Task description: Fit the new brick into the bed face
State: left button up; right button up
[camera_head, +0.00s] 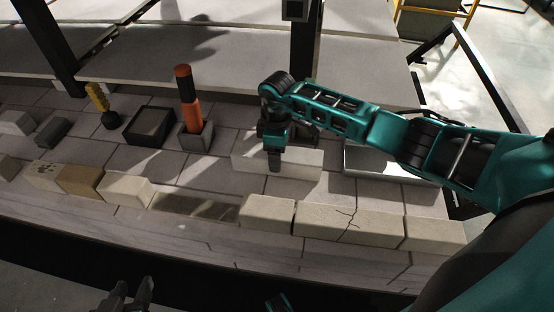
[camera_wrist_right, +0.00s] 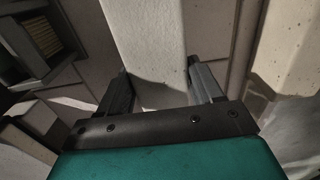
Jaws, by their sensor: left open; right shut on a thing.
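The new brick (camera_head: 304,165), long and pale, lies behind the front row on the kiln car deck. My right gripper (camera_head: 274,165) is over its left part and shut on it; the right wrist view shows the brick (camera_wrist_right: 156,45) between the two fingers (camera_wrist_right: 160,92). I cannot tell whether the brick touches the deck. The bed face is the front row of bricks (camera_head: 267,212), with an empty, shadowed gap (camera_head: 195,204) left of the gripper. One brick right of the gap is cracked (camera_head: 349,222). My left gripper (camera_head: 131,296) is open and empty at the bottom left, in front of the car.
Behind the row stand a black tray (camera_head: 150,126), a grey holder (camera_head: 196,138) with an orange-handled tool (camera_head: 190,108), a yellow-handled tool (camera_head: 98,97) and grey blocks (camera_head: 52,132). A pale tray (camera_head: 372,160) lies under my right arm. A dark post (camera_head: 305,50) rises behind.

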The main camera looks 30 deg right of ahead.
jog(key=shift+w+r+p, duration=0.1)
jog(key=shift+r+p, duration=0.3)
jog(key=shift+r, duration=0.1)
dwell(0.3)
jog(key=shift+r+p, duration=1.65)
jog(key=shift+p, duration=0.25)
